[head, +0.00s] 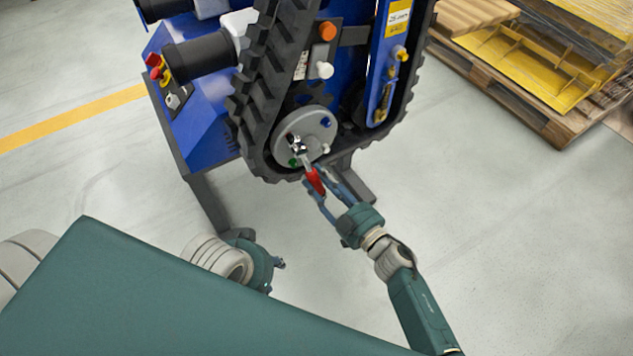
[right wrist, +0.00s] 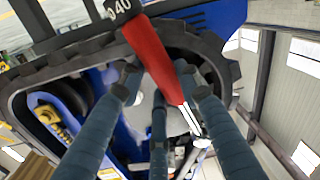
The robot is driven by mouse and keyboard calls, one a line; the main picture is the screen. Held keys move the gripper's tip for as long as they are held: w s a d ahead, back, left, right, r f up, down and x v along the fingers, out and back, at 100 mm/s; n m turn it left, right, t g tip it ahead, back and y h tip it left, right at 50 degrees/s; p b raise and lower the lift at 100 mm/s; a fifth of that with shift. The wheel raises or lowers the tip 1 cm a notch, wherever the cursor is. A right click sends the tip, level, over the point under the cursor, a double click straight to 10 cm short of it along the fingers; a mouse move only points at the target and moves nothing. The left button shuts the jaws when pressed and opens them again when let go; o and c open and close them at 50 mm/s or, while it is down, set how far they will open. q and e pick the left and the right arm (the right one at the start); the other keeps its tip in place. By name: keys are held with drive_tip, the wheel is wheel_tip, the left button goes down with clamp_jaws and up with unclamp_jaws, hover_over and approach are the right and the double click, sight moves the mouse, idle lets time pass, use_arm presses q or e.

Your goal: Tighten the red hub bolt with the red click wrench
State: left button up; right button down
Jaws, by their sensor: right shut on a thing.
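The red click wrench (head: 315,181) has a red handle and a bright metal shaft. My right gripper (head: 318,184) is shut on its handle, below the hub. In the right wrist view the red handle (right wrist: 152,58) lies between the fingers, its metal shaft pointing lower right. In the head view the wrench's metal head lies over the left part of the round grey hub (head: 306,122). Blue, green and white bolts show on the hub. I cannot see the red bolt; whether the wrench head sits on it cannot be told. My left gripper (head: 278,264) is low, away from the carrier, its fingers barely visible.
A black rubber track (head: 258,75) surrounds the hub closely. An orange knob (head: 327,31) and a white knob (head: 324,70) stick out above it. The blue carrier stands on dark legs. A wooden pallet (head: 545,122) is at upper right. Floor at right is clear.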

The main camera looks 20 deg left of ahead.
drive_tip(key=shift+w+d+r+n, duration=0.45)
drive_tip(key=shift+w+d+n, duration=0.15)
drive_tip(key=shift+w+n, duration=0.2)
use_arm(q)
drive_tip(key=p+x, duration=0.2)
drive_tip(key=shift+w+d+f, duration=0.15)
drive_tip(key=shift+w+f, duration=0.05)
drive_tip(key=shift+w, duration=0.15)
use_arm(e)
drive_tip(key=w+d+r+n, duration=0.1)
drive_tip(key=n, duration=0.1)
drive_tip(key=w+d+r+n, duration=0.1)
drive_tip(key=w+r+n, duration=0.1)
drive_tip(key=shift+w+d+r+h, duration=0.15)
drive_tip(key=shift+d+r+h, duration=0.05)
drive_tip(key=shift+d+h, duration=0.1)
idle(0.4)
use_arm(q)
drive_tip(key=shift+s+r, duration=0.2)
drive_tip(key=shift+r, duration=0.2)
use_arm(e)
drive_tip(key=shift+s+a+f+m, duration=0.3)
drive_tip(key=shift+s+f+m, duration=0.1)
drive_tip(key=shift+f, duration=0.15)
